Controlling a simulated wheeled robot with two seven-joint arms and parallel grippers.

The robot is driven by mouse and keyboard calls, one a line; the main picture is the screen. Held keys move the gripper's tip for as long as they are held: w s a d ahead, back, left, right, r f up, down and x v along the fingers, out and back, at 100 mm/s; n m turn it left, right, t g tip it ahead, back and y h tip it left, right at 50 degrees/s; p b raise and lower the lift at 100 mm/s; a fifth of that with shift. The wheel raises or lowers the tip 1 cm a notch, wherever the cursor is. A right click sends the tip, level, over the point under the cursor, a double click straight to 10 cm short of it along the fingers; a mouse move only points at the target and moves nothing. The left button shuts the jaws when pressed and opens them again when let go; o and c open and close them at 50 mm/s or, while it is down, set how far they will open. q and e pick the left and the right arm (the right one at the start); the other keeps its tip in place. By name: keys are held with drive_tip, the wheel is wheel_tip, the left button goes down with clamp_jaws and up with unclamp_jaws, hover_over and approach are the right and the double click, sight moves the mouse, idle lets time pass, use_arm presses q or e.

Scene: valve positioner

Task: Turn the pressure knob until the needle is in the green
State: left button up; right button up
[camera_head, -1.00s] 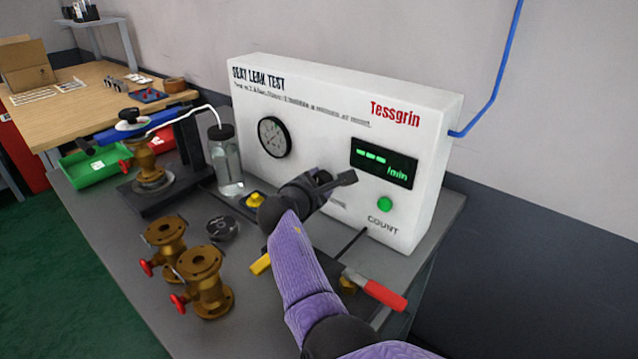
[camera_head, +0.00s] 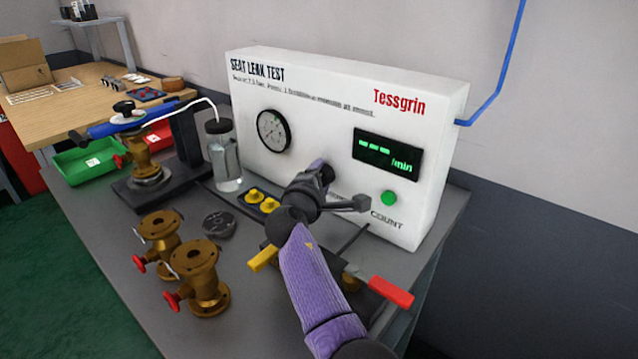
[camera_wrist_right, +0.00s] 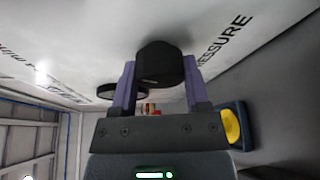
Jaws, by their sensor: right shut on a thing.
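The pressure knob (camera_wrist_right: 160,64) is black and round, on the white test panel (camera_head: 300,85) beside the printed word PRESSURE. My right gripper (camera_head: 325,170) is at the panel's front face, below and right of the gauge. In the right wrist view its two purple fingers (camera_wrist_right: 158,85) stand on either side of the knob, shut on it. In the head view the gripper hides the knob. The round pressure gauge (camera_head: 272,131) has a pale face and black rim; its needle is too small to read against any green zone. My left gripper is out of view.
The panel also has a green display (camera_head: 387,154) and a green button (camera_head: 389,198). A glass bottle (camera_head: 224,160) stands left of it. Brass valves (camera_head: 200,280), a black disc (camera_head: 219,225) and a red-handled clamp (camera_head: 390,291) are on the grey bench.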

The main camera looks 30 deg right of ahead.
drive_tip(key=shift+f+m+b, duration=0.2)
drive_tip(key=shift+m+b, duration=0.2)
drive_tip(key=shift+b, duration=0.05)
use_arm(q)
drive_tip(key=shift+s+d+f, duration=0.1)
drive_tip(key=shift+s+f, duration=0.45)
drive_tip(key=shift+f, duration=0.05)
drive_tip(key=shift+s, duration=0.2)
use_arm(e)
drive_tip(key=shift+r, duration=0.1)
